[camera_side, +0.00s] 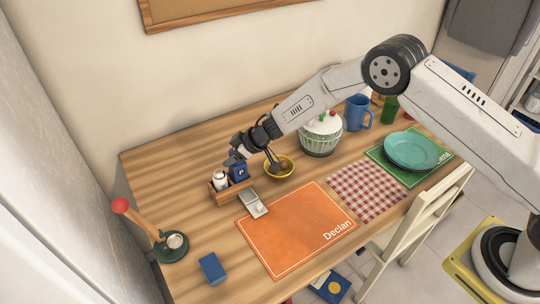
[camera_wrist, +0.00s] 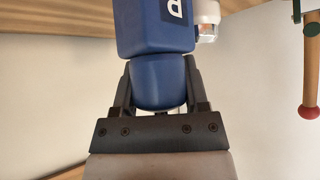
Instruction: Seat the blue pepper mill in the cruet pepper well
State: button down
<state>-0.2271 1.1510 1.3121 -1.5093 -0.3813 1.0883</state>
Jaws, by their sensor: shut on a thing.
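The blue pepper mill (camera_side: 239,173) is upright with a white P label, at the right end of the wooden cruet (camera_side: 230,193) in the side view. Its lower edge meets the cruet there; I cannot tell how deep it sits in the well. My gripper (camera_side: 238,156) comes from above and is shut on the mill's rounded top. In the wrist view my gripper (camera_wrist: 158,88) has one finger on each side of the blue mill (camera_wrist: 155,30). A white salt mill (camera_side: 220,181) stands in the cruet's left end; part of it shows in the wrist view (camera_wrist: 207,14).
A yellow bowl (camera_side: 287,173) stands close right of the cruet. A grey metal thing (camera_side: 253,204) lies in front, by the orange mat (camera_side: 296,232). A red-knobbed stand (camera_side: 121,206) rises at left. A blue block (camera_side: 212,268) lies near the front edge.

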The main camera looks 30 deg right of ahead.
jog(key=shift+f, duration=0.2)
jog(key=shift+c, duration=0.5)
grip_release()
jog(key=shift+r, duration=0.15)
jog(key=shift+s+d+r, duration=0.1)
jog(key=shift+r, duration=0.05)
jog(key=v, duration=1.1)
jog(key=shift+r, duration=0.2)
jog(key=shift+s+d, duration=0.1)
jog(key=shift+s, duration=0.05)
